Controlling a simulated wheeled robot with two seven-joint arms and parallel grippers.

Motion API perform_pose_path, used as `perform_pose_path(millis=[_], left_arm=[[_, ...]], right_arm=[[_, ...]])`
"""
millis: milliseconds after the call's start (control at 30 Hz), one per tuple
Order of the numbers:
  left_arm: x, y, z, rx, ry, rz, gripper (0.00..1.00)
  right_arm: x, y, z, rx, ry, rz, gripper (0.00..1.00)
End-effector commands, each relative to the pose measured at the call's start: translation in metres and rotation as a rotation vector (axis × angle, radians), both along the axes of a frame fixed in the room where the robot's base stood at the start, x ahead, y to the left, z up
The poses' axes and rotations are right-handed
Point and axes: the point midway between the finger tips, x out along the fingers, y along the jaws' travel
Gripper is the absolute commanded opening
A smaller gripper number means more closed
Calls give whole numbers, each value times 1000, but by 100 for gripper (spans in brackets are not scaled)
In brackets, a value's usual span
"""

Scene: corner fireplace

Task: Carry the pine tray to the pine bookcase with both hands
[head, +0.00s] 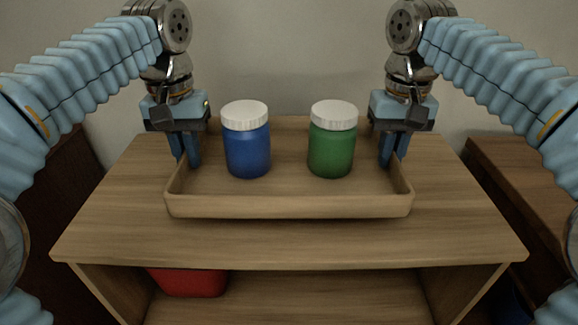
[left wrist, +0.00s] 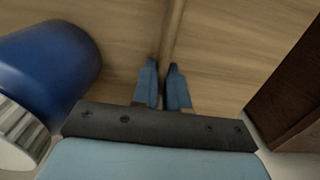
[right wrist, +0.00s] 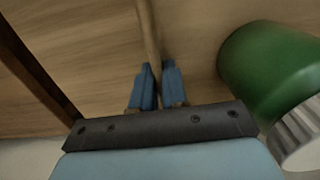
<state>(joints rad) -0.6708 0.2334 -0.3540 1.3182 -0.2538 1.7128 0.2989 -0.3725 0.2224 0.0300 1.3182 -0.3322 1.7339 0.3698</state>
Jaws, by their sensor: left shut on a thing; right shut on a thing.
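The pine tray (head: 290,206) is level at the top of the pine bookcase (head: 290,244); whether it rests on the top or hangs just above it I cannot tell. A blue jar (head: 247,148) and a green jar (head: 331,146), both with white lids, stand upright in the tray. My left gripper (head: 188,160) is shut on the tray's left wall, which also shows between the fingers in the left wrist view (left wrist: 171,40). My right gripper (head: 391,160) is shut on the right wall, seen in the right wrist view (right wrist: 149,40).
A red container (head: 188,282) sits on the shelf below the top, at the left. Darker brown wooden furniture stands at the left (head: 60,190) and at the right (head: 525,180). A plain wall (head: 290,50) is behind. The front strip of the bookcase top is clear.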

Motion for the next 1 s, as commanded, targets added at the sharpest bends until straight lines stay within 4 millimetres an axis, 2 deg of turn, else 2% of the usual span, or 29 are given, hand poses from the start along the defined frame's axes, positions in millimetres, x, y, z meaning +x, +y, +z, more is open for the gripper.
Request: perform_pose_path(millis=[467,1000], left_arm=[[0,0,-1,-1,-1,0,0],[0,0,-28,-1,0,0,0]], right_arm=[[0,0,-1,1,-1,0,0],[0,0,-28,0,0,0,0]])
